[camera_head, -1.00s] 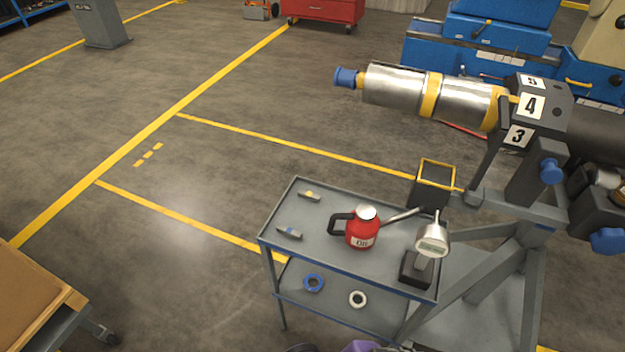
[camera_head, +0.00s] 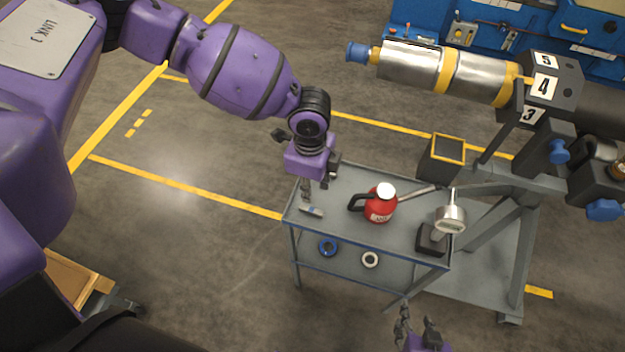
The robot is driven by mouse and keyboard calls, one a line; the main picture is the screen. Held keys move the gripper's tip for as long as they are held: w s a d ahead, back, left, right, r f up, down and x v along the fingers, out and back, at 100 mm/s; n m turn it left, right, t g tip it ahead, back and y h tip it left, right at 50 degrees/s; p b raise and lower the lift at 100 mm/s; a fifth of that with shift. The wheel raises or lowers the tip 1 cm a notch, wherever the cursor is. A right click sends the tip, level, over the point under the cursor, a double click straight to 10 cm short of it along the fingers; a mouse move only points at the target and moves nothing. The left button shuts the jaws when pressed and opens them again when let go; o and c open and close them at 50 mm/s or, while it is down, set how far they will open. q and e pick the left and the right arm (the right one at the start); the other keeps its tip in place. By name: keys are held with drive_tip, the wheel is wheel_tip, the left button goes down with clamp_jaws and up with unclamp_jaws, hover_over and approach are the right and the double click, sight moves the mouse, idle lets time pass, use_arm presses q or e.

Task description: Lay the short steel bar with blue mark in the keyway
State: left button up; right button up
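A short steel bar with a bluish mark (camera_head: 312,211) lies on the cart's top tray (camera_head: 349,180), near its left edge. My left gripper (camera_head: 317,191) hangs over the tray's left end, fingers pointing down and apart, with the bar just below them in the picture. I cannot tell the height between them. My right gripper (camera_head: 417,328) is at the bottom edge, fingers apart and empty. The steel rotor (camera_head: 408,63) with yellow bands and a blue end lies on its stand at upper right. I cannot make out a keyway on it.
Floor left of the cart is clear.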

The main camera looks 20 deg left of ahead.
sight(311, 209)
use_arm(q)
drive_tip(key=f, duration=0.1)
drive_tip(key=f+b, duration=0.1)
drive_tip(key=f, duration=0.1)
drive_tip(key=f+b, duration=0.1)
drive_tip(key=f, duration=0.1)
drive_tip(key=shift+s+d, duration=0.1)
drive_tip(key=shift+s, duration=0.2)
wheel_tip(311, 209, down, 3)
drive_tip(key=shift+b, duration=0.4)
drive_tip(key=shift+w+f, duration=0.1)
drive_tip(key=shift+f, duration=0.8)
drive_tip(key=shift+w+f, duration=0.1)
use_arm(e)
drive_tip(key=f, duration=0.1)
drive_tip(key=s+d+f, duration=0.1)
drive_tip(key=f, duration=0.1)
drive_tip(key=shift+s, duration=0.1)
drive_tip(key=shift+s+d, duration=0.1)
use_arm(q)
clamp_jaws()
